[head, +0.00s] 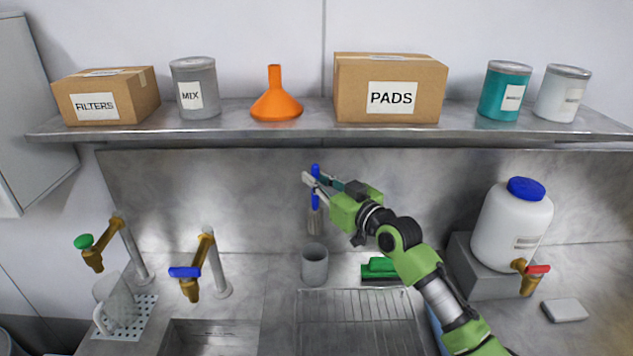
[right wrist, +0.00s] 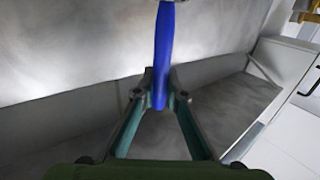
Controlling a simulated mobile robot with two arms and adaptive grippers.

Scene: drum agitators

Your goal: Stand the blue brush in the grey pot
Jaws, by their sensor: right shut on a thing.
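The blue brush (head: 315,200) is upright in the head view, with its blue handle up and its grey lower end down. My right gripper (head: 314,183) is shut on its handle. The right wrist view also shows the blue handle (right wrist: 166,45) between the two fingertips. The grey pot (head: 315,268) stands on the counter by the back wall. The brush appears above the pot and apart from it in the head view; how well they line up in depth I cannot tell. My left gripper is not in view.
Taps (head: 205,265) stand at left, a white jug (head: 512,228) at right. A shelf (head: 230,133) with boxes, cans and an orange funnel hangs above.

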